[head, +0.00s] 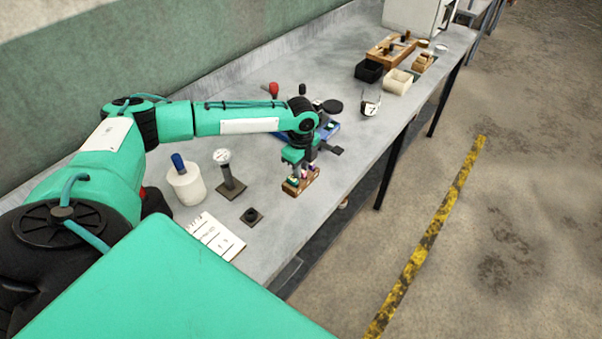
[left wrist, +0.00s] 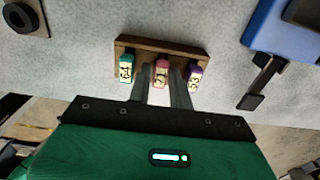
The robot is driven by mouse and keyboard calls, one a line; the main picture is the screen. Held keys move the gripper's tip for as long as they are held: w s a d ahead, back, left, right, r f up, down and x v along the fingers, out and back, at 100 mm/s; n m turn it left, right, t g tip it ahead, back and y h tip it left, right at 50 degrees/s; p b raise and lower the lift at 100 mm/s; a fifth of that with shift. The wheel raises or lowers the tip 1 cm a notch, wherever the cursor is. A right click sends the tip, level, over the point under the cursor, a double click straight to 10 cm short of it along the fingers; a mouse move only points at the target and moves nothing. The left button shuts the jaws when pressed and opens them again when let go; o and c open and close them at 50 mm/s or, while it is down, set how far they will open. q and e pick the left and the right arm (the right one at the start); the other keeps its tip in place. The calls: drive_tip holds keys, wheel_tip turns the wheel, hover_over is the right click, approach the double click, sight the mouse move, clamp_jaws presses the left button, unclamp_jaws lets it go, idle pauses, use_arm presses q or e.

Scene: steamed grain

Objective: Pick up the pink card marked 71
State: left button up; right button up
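A small wooden rack (head: 309,180) stands near the table's front edge; it also shows in the left wrist view (left wrist: 186,47). In the left wrist view it holds three cards in a row: a teal one (left wrist: 126,67), the pink card marked 71 (left wrist: 161,72) in the middle, and a purple one (left wrist: 194,74). My left gripper (left wrist: 160,88) points down at the rack, its fingers open on either side of the pink card, with narrow gaps seeming to remain. In the head view my left gripper (head: 299,168) partly hides the cards. My right gripper is out of view.
A blue tool base (head: 330,131) with a black lever lies just behind the rack. A gauge on a stand (head: 230,178), a white pot (head: 186,186), a small black base (head: 251,216) and a paper sheet (head: 212,238) are left of it. Small boxes (head: 397,81) stand farther back.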

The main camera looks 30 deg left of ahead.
use_arm(q)
clamp_jaws()
